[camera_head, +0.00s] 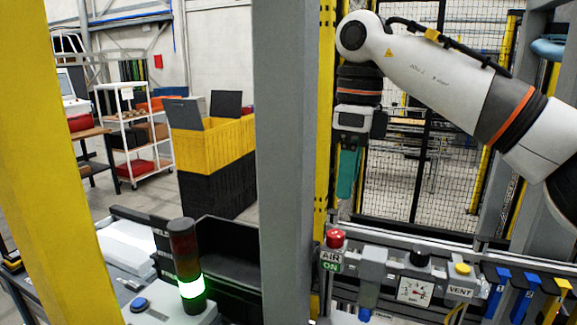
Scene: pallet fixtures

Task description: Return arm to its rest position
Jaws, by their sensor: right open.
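My right arm (440,75) comes in from the right, white with dark and orange bands, and bends down at a round joint at the top. My right gripper (348,178) hangs from it with teal fingers pointing down, in front of a yellow post and a black mesh fence. It is open and I see nothing held in it. It hangs above the panel with the red button, apart from it. My left arm and gripper are not in view.
A grey post (285,150) stands just left of the gripper. Below are a red button (335,238), a gauge (415,291) and a yellow vent knob (462,269). A signal lamp (187,265) glows green at lower left. Yellow and black crates (215,150) stand behind.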

